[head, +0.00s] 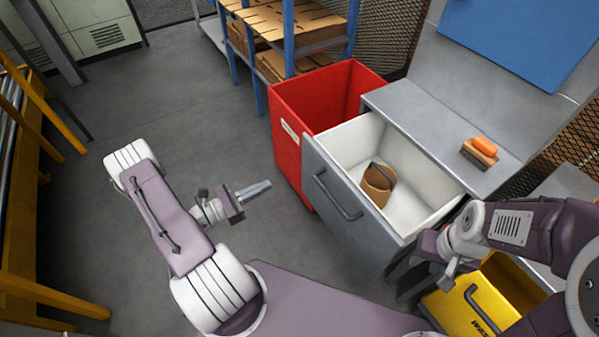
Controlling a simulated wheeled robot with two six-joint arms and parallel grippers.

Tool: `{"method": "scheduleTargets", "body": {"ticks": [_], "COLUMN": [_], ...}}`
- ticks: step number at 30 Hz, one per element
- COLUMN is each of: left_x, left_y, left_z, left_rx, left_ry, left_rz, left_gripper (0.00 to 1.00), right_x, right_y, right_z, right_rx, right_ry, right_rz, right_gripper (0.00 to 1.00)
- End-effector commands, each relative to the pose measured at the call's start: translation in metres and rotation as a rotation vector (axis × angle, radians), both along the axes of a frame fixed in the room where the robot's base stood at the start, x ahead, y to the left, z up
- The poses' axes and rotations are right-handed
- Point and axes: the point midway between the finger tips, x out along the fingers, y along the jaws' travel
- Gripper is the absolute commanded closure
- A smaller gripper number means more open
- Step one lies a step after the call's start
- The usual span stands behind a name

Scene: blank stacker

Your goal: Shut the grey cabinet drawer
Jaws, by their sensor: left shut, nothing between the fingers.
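The grey cabinet (419,105) stands right of centre, with its drawer pulled out toward me. The drawer has a grey front (345,213) with a dark bar handle (338,194) and a white inside. A brown object (377,188) with a dark curved strip lies in the drawer. My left gripper (268,186) is shut and empty, over open floor left of the drawer front and apart from it. My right gripper (447,266) is near the drawer's right front corner. Its fingers are hard to make out, and I cannot tell whether it touches the drawer.
A red bin (291,155) stands close against the drawer's left side. A yellow bin (452,307) with a dark handle is at lower right, under my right arm. An orange-handled brush (481,150) lies on the cabinet top. Blue shelving (287,40) stands behind. Floor at left is clear.

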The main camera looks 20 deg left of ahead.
Motion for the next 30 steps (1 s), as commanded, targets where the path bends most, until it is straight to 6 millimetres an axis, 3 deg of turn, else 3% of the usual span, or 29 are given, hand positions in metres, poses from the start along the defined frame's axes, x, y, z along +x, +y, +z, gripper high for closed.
{"method": "scheduleTargets", "body": {"ticks": [12, 18, 30], "left_x": [0.069, 0.093, 0.102], "left_y": [-0.057, -0.074, -0.080], "left_z": [-0.001, -0.001, 0.000], "left_rx": [0.001, 0.002, 0.001], "left_ry": [0.000, 0.000, 0.000], "left_rz": [-0.009, -0.006, -0.003], "left_gripper": [1.00, 1.00, 1.00], "right_x": [0.000, 0.000, 0.000], "right_y": [0.000, 0.000, 0.000], "right_z": [-0.008, -0.011, -0.012], "right_rx": [0.000, 0.000, 0.000], "right_ry": [0.000, 0.000, 0.000], "right_rz": [0.000, 0.000, 0.000], "right_gripper": [0.68, 0.68, 0.68]}}
